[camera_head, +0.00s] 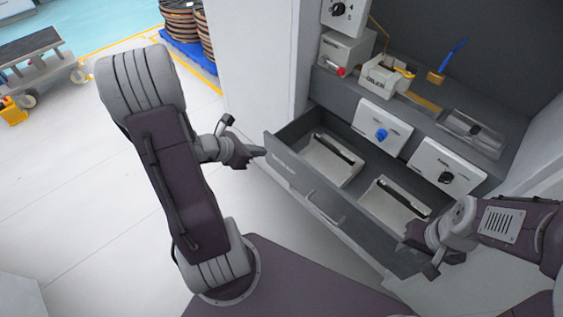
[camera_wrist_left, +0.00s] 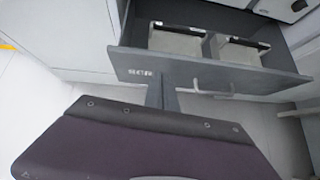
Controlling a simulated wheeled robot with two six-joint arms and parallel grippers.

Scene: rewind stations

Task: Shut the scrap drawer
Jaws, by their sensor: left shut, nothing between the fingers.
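The scrap drawer (camera_head: 302,187) is grey and stands pulled open below the worktop. Two light bins with dark bars lie inside it.
A small white box (camera_head: 385,76) and a blue-handled tool (camera_head: 452,58) are on the worktop. A cart (camera_head: 38,62) stands far left. Floor left of the cabinet is clear.

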